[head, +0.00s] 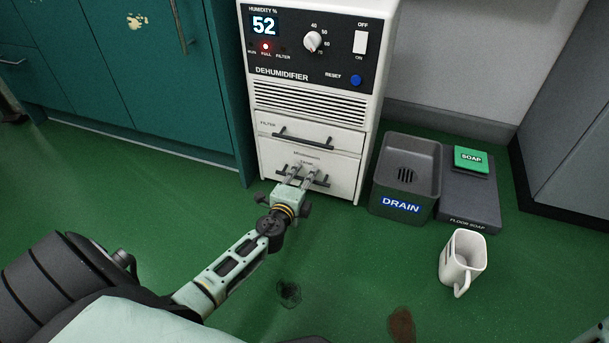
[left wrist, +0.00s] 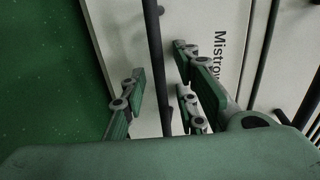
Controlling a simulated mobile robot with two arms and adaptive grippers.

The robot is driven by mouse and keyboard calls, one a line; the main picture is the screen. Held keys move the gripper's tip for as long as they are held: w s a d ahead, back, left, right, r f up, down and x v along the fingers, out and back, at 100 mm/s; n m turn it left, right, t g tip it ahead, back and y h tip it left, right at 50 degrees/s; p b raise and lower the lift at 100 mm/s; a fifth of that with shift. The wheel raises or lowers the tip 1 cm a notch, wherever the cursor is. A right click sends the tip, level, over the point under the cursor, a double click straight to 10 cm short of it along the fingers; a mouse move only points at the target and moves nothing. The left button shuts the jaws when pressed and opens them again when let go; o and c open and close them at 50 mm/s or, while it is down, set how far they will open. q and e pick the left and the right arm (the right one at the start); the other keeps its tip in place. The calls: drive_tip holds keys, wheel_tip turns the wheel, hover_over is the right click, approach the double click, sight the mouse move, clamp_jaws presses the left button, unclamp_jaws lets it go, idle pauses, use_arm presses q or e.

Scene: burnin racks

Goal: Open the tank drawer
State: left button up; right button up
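The tank drawer (head: 341,178) is the lower white drawer of the dehumidifier (head: 312,105), and its front looks flush with the cabinet. Its dark bar handle (head: 322,183) is partly hidden by my left gripper (head: 302,173). In the left wrist view the handle (left wrist: 157,60) passes between the fingers of my left gripper (left wrist: 160,85), which are open. Gaps show on both sides of the bar, so the fingers do not look closed on it. Part of a printed label shows beside them.
The filter drawer (head: 310,133), with its own dark handle, sits just above. A grey drain basin (head: 428,165) and a soap tray (head: 484,206) stand right of the dehumidifier. A white mug (head: 460,257) stands on the green floor. Teal cabinets (head: 130,80) line the left.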

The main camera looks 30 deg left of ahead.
use_arm(q)
drive_tip(key=shift+s, duration=0.1)
clamp_jaws()
idle(0.5)
